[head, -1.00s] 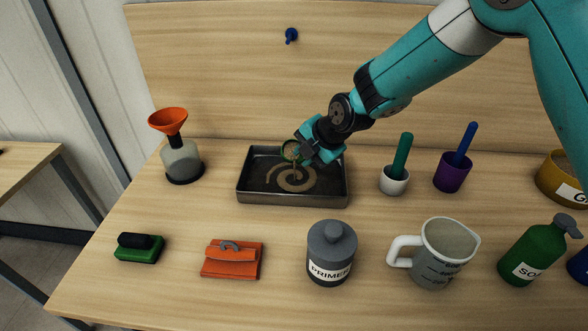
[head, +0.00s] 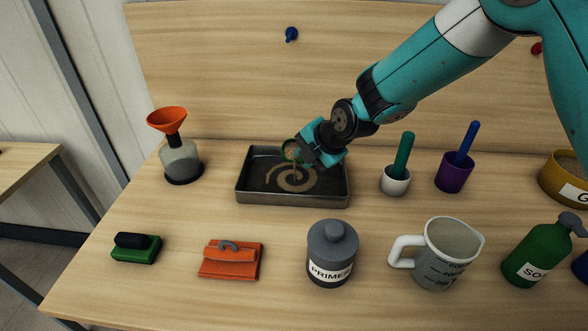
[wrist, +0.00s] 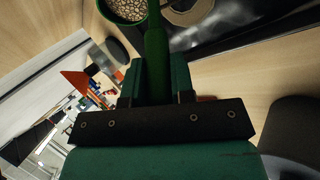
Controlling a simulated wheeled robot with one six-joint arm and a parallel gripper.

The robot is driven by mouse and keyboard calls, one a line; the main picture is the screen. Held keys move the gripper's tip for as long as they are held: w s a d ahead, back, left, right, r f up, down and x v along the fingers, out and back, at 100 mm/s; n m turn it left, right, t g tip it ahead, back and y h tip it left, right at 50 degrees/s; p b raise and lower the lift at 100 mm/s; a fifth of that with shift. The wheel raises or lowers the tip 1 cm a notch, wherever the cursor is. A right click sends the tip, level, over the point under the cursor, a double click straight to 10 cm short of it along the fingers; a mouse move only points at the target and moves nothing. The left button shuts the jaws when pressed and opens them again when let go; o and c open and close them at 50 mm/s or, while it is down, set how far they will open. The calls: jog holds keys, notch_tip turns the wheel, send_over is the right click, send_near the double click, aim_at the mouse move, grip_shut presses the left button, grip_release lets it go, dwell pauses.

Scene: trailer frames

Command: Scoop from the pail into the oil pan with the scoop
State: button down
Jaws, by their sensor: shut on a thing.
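My gripper (head: 310,152) is shut on the green handle of the scoop (head: 291,150), above the far part of the oil pan. In the wrist view the scoop's round bowl (wrist: 124,8) holds tan grains, and its handle runs between my fingers (wrist: 155,85). The oil pan (head: 292,200) is a dark rectangular metal tray with a tan spiral on its floor. A thin tan streak shows below the scoop; I cannot tell if it is falling grain. The yellow pail (head: 562,185) stands at the right edge, partly cut off, with tan contents.
A bottle with an orange funnel (head: 170,140) stands left of the pan. A white cup (head: 395,182) and purple cup (head: 453,175) stand right.

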jog(key=shift+s+d+f+n+t+y+b, duration=0.15)
jog(key=shift+s+f+t+b, duration=0.4)
jog(key=shift+b, duration=0.95)
jog(key=shift+s+f+n+t+y+b, duration=0.25)
jog(key=shift+t+b, duration=0.5)
jog(key=shift+b, duration=0.75)
dwell(0.6)
jog(key=shift+s+d+f+t+y+b, duration=0.2)
jog(key=shift+f+t+b, duration=0.35)
jog(key=shift+b, duration=0.95)
jog(key=shift+s+a+f+t+y+b, duration=0.1)
jog(key=shift+f+t+y+b, duration=0.35)
jog(key=shift+b, duration=1)
jog(key=shift+t+b, duration=0.5)
jog(key=shift+b, duration=0.85)
